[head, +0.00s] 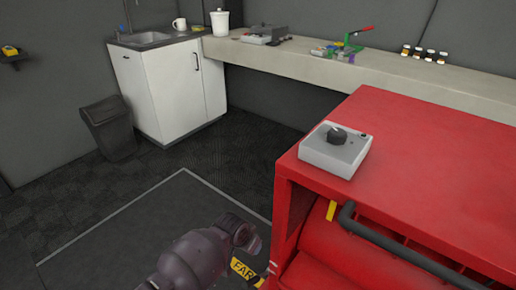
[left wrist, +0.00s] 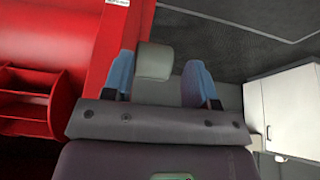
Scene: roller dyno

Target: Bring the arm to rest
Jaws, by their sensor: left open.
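My left gripper (left wrist: 158,78) shows in the left wrist view with its two blue fingers apart. It is open, and nothing is seen held in it. A grey block shape (left wrist: 154,60) appears between and beyond the fingers; I cannot tell what it is. In the head view a dark purple-grey arm of mine (head: 200,260) comes in at the bottom, left of the red machine (head: 420,130). Its fingers cannot be made out there. My right gripper is in neither view.
A grey control box with a black knob (head: 337,148) sits on the red machine. A dark bar (head: 390,240) runs along its front. Behind are a long bench (head: 300,58), a white sink cabinet (head: 170,85) and a black bin (head: 110,128). Floor left of the machine is clear.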

